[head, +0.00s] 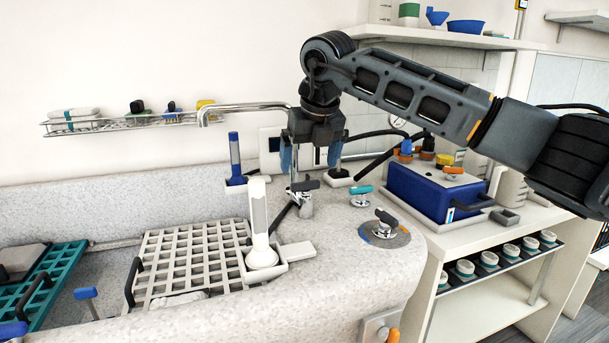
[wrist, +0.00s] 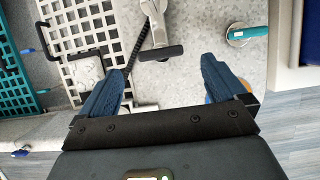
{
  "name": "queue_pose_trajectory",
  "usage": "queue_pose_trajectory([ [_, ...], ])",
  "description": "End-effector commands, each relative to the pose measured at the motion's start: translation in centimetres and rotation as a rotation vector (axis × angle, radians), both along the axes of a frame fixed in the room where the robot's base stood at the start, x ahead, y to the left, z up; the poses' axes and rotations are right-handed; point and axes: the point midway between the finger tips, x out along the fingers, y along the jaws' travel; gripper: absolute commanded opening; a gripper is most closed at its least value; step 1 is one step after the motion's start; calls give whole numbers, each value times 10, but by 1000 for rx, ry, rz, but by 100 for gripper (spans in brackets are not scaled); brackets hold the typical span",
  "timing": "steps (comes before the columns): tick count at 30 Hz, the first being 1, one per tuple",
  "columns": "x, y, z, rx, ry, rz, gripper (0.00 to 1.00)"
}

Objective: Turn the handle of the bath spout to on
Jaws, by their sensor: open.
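The bath spout (head: 245,107) is a chrome pipe that arches to the left over the bath. A dark bar handle (head: 306,185) sits on a chrome fitting on the bath rim, just below my gripper. In the wrist view the dark handle (wrist: 160,53) lies crosswise between and beyond my fingers, apart from them. My gripper (head: 311,162) points down above the handle, with its blue fingers spread and nothing between them. Both blue fingers also frame the wrist view (wrist: 163,72). The spout's lower pipe is partly hidden behind my gripper.
A teal-handled valve (head: 361,196) and a dark-handled dial (head: 385,230) stand to the right on the rim. A blue box (head: 435,190) is farther right.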

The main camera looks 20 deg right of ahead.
Motion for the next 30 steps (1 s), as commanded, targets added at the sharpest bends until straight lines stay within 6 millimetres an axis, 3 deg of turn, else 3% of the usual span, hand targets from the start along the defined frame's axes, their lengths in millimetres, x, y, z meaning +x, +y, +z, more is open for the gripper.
queue_pose_trajectory([
  [9, 17, 0, -42, 1, 2, 0, 98],
  [21, 21, 0, -52, 0, 1, 1, 98],
  [30, 21, 0, -51, 0, 1, 1, 71],
])
